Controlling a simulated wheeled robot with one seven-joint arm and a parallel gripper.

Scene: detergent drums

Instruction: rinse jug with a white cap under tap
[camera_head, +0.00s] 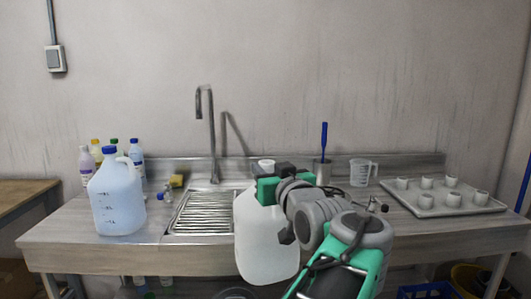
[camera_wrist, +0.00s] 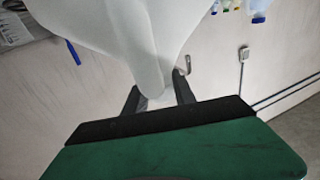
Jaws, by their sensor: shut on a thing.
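A white translucent jug with a white cap (camera_head: 266,245) hangs in front of the counter's front edge, just in front of the sink (camera_head: 205,212). My gripper (camera_head: 268,186) is shut on it near its top. In the wrist view the jug (camera_wrist: 125,30) fills the upper middle, and the two fingers of my gripper (camera_wrist: 158,100) close around its handle. The tap (camera_head: 211,130) is a tall curved metal spout behind the sink, to the left of the jug. The jug and my arm hide the right part of the sink.
A blue-capped jug (camera_head: 117,200) stands left of the sink, with several bottles (camera_head: 136,155) behind it. A yellow sponge (camera_head: 177,181) lies near the sink's back left. A measuring jug (camera_head: 362,172) and a tray of cups (camera_head: 440,206) stand on the right.

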